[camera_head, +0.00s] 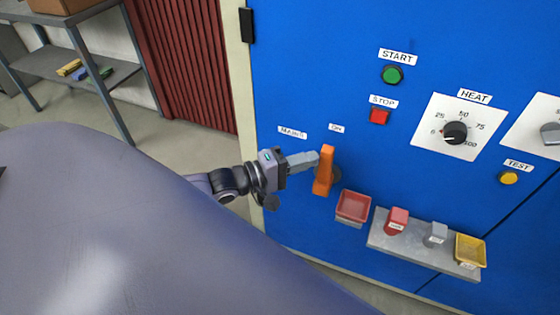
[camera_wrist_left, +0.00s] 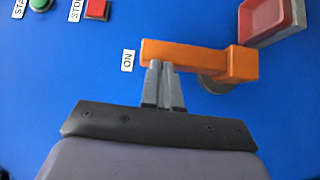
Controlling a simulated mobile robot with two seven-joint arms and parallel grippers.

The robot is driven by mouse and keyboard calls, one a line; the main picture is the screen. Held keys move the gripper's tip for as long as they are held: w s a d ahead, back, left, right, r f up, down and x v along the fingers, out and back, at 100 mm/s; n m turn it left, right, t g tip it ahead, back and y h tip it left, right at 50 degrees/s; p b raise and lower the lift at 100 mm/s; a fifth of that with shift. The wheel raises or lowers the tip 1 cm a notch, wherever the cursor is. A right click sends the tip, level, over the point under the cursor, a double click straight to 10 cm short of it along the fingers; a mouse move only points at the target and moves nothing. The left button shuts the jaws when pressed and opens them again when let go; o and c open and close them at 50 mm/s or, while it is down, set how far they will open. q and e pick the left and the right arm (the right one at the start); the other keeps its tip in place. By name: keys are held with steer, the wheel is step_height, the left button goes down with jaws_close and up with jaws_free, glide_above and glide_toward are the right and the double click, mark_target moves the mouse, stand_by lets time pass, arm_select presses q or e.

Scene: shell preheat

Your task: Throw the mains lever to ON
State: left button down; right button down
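The orange mains lever (camera_head: 324,172) is on the blue panel, standing close to upright with its free end just below the ON label (camera_head: 337,128). The MAINS label (camera_head: 292,132) is to its left. In the left wrist view the lever (camera_wrist_left: 190,54) lies across the picture, its free end near the ON label (camera_wrist_left: 128,60). My left gripper (camera_head: 314,159) is at the lever's left side near its upper end. Its fingers (camera_wrist_left: 161,66) are together, with nothing seen between them, and their tips appear to meet the lever's side. My right gripper is not in view.
A red tray (camera_head: 353,206) sits right of the lever, beside a grey shelf (camera_head: 408,247) with small blocks and a yellow tray (camera_head: 470,250). START (camera_head: 392,75) and STOP (camera_head: 380,116) buttons are above. The HEAT dial (camera_head: 455,133) is further right.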

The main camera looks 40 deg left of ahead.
arm_select(q)
steer(key=shift+d, duration=0.15)
stand_by(0.5)
step_height(320, 180, up, 20)
steer(key=p, duration=0.3)
steer(key=shift+p, duration=0.4)
steer(key=s+d+f+m+g+y, duration=0.1)
steer(key=s+f+m, duration=0.3)
steer(key=f, duration=0.5)
steer(key=s+d+f+m+g+y, duration=0.1)
steer(key=s+f+m+g+y, duration=0.1)
steer(key=s+f+m, duration=0.3)
steer(key=s+d+f+m+g+y, duration=0.1)
steer(key=s+f+m+y, duration=0.3)
steer(key=s+f, duration=0.5)
step_height(320, 180, down, 6)
steer(key=shift+d+f+m+g+p, duration=0.15)
steer(key=shift+d+m+g+p, duration=0.15)
steer(key=shift+d+m+p, duration=0.15)
steer(key=shift+a, duration=0.1)
